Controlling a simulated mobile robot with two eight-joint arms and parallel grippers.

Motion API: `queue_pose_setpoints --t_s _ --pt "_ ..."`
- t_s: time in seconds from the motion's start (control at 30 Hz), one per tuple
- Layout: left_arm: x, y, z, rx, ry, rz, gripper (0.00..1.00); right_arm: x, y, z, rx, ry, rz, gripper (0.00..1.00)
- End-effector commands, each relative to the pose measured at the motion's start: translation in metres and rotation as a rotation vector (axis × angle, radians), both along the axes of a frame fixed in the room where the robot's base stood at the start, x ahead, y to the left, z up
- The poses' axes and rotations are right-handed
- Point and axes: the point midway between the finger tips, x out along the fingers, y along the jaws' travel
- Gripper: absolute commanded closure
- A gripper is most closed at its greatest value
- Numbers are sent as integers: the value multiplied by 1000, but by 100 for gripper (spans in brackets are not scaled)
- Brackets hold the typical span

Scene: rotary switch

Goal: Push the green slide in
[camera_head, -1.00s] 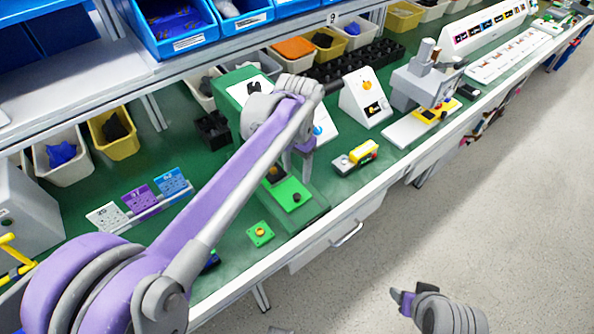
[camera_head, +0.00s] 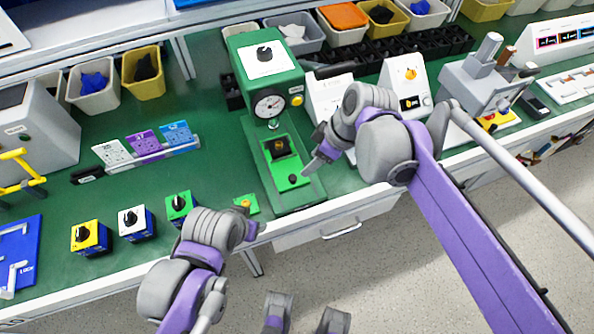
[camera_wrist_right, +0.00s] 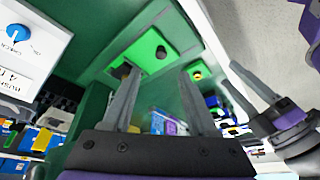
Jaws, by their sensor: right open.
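The green slide (camera_head: 305,193) lies on the base of the green press (camera_head: 262,60), in front of its column and gauge. It carries a dark holder with an orange part and a black knob near its front end. My right gripper (camera_head: 318,163) is just right of the slide, apparently above it. In the right wrist view its open, empty fingers (camera_wrist_right: 163,72) point toward the slide (camera_wrist_right: 145,48) and its knob. My left gripper (camera_head: 252,225) is near the bench's front edge, left of the press. Its fingers (camera_wrist_right: 228,72) look apart and empty in the right wrist view.
A small green block with a yellow button (camera_head: 246,204) sits left of the press base. Several rotary switch boxes (camera_head: 136,222) stand further left. A white sloped box (camera_head: 405,88) is to the right. Bins line the back.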

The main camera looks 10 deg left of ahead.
Motion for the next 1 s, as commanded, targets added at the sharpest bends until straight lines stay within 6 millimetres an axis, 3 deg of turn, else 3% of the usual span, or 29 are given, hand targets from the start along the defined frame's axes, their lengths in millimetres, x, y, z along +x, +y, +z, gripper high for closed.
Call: queue_pose_setpoints --t_s 0.17,0.63,1.0 --pt "-2 0 -4 -2 -6 6 41 2 8 -11 2 -2 21 41" --pt "-3 0 -13 -2 -1 4 41 7 38 -86 2 -1 17 41" --pt "-3 0 -14 -2 -1 4 41 8 44 -100 1 -1 16 41"
